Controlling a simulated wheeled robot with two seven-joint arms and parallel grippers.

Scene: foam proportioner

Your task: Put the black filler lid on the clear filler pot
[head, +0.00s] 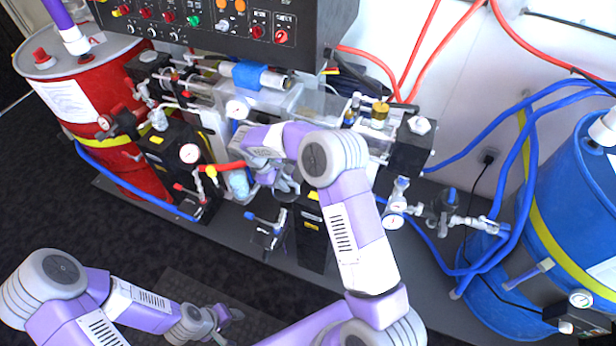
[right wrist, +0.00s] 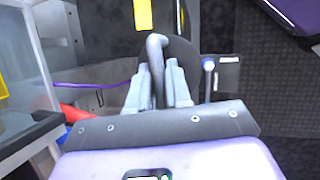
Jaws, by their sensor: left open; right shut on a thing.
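My right gripper (head: 272,180) is in front of the machine's middle. In the right wrist view it (right wrist: 158,92) is shut on a grey curved handle. Behind the handle is a dark round disc, which looks like the black filler lid (right wrist: 183,58). I cannot tell whether lid and pot touch. My left gripper (head: 226,320) is open and empty, low over the floor.
A red drum (head: 80,115) stands left and a blue drum (head: 560,220) right, both with blue hoses. A control panel (head: 220,22) hangs above the machine. Gauges, valves and a red-handled lever (head: 225,167) crowd the space beside my right gripper.

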